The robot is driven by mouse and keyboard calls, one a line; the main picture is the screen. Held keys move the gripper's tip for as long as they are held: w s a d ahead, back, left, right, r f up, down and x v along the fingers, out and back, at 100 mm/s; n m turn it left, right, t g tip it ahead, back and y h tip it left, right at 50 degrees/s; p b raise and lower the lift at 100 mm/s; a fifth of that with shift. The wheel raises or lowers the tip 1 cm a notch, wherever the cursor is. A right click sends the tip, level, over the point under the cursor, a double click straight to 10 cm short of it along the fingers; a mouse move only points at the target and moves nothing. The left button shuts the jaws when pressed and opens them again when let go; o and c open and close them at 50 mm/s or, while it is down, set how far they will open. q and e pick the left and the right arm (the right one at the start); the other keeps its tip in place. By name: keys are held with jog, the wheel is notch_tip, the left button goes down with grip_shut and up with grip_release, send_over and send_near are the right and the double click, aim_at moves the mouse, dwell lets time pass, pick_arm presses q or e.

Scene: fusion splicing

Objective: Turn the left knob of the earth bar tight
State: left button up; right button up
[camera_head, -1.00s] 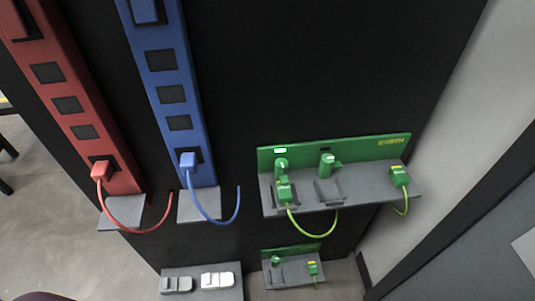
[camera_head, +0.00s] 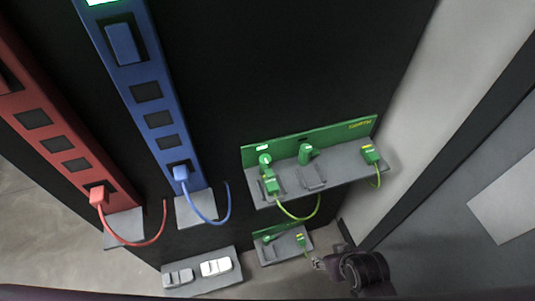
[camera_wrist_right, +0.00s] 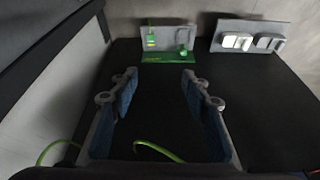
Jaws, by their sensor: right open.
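The upper green earth bar (camera_head: 336,138) is on the black wall above a grey shelf in the head view. Its left knob (camera_head: 264,160) and right knob (camera_head: 305,153) are green. A green plug (camera_head: 270,182) with a yellow-green cable sits just below the left knob. My right gripper (camera_head: 318,263) is below and to the right of this bar, well apart from the knobs. In the right wrist view its fingers (camera_wrist_right: 159,85) are spread with nothing between them. The knobs' exact turn is too small to read. My left gripper is out of view.
A smaller green bar (camera_head: 271,231) with its own shelf is lower on the wall, close to my right gripper; it also shows in the wrist view (camera_wrist_right: 167,57). Another green plug (camera_head: 370,153) hangs at the right. Blue (camera_head: 150,95) and red (camera_head: 55,135) bars stand at left.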

jog(key=w+a+r+n+t+y+p, duration=0.1)
jog(key=w+a+r, duration=0.15)
jog(key=r, duration=0.35)
jog(key=w+a+r+t+y+p, duration=0.1)
jog(key=w+a+r+t, duration=0.15)
jog(key=r, duration=0.25)
jog(key=n+t+y+p, duration=0.1)
jog(key=n+t+y, duration=0.2)
jog(key=t+y, duration=0.1)
send_near(269, 163)
jog(key=shift+w+a+f, duration=0.25)
jog(key=shift+w+f, duration=0.25)
jog(key=shift+w, duration=0.25)
jog(key=shift+w+a+y, duration=0.3)
jog(key=shift+w+a, duration=0.05)
jog(key=shift+w, duration=0.15)
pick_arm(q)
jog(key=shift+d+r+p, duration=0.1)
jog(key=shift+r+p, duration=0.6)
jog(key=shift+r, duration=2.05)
pick_arm(e)
jog(key=shift+x, duration=3.35)
jog(key=shift+f, duration=0.15)
jog(key=shift+c, duration=0.4)
